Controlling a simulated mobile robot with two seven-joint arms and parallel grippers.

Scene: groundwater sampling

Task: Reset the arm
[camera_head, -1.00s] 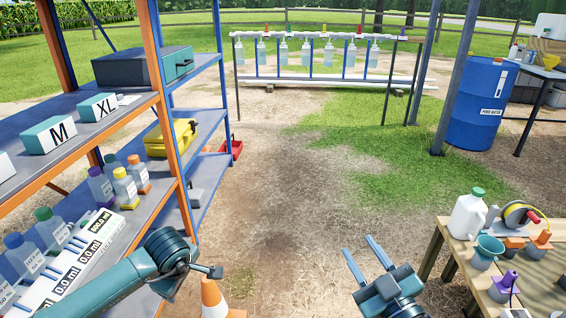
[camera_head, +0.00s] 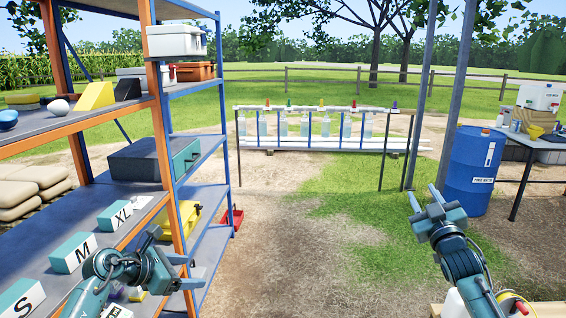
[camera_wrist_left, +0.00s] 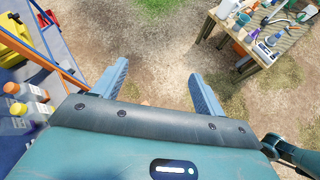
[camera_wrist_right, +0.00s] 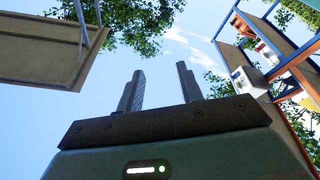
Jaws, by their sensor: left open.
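My left gripper (camera_head: 188,272) is beside the shelf's right side in the head view, its fingers pointing right. In the left wrist view its two fingers (camera_wrist_left: 157,92) are spread, with only bare ground between them. My right gripper (camera_head: 425,202) is raised on the right in the head view, its fingers pointing up. In the right wrist view its fingers (camera_wrist_right: 158,90) stand apart against the sky with nothing between them. Both grippers are empty and touch nothing that I can see.
The orange and blue shelf (camera_head: 160,100) stands close on the left, with labelled boxes (camera_head: 73,252) near my left arm. A wooden table (camera_wrist_left: 268,52) with sampling gear is at the right. A blue barrel (camera_head: 474,170) and a bottle rack (camera_head: 325,145) stand further back. The middle ground is open.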

